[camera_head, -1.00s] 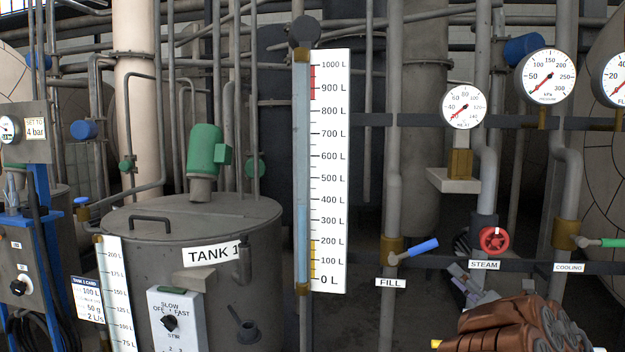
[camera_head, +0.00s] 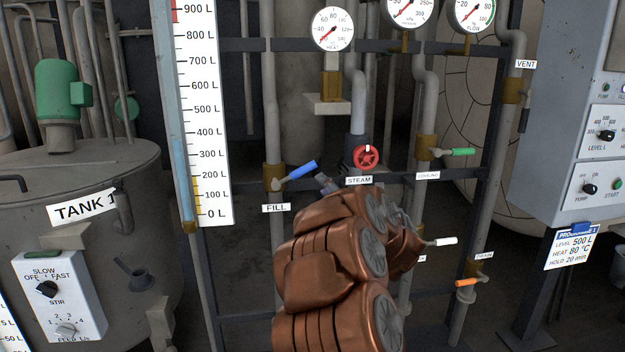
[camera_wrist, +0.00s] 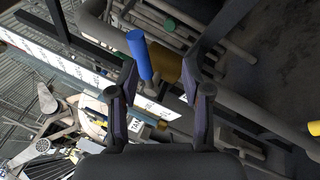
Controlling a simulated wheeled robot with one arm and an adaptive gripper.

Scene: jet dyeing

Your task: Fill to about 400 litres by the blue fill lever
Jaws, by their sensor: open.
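The blue fill lever (camera_head: 297,172) slants up to the right from its brass valve (camera_head: 273,178), above the FILL label (camera_head: 276,208). The level scale (camera_head: 208,120) stands left of it. Pale blue in its sight tube (camera_head: 182,180) tops out between 300 and 400 L, nearer 400. In the wrist view my gripper (camera_wrist: 160,82) is open and empty. The blue lever (camera_wrist: 139,54) shows just beyond the left fingertip, with the brass valve between the fingers' directions. I cannot tell whether a finger touches the lever. My copper arm hides most of the gripper in the head view.
The red steam handwheel (camera_head: 366,158) is close to the right of the lever. The green cooling lever (camera_head: 460,152), a white lever (camera_head: 443,241) and the orange drain lever (camera_head: 467,283) are farther right. Tank 1 (camera_head: 75,160) stands at left.

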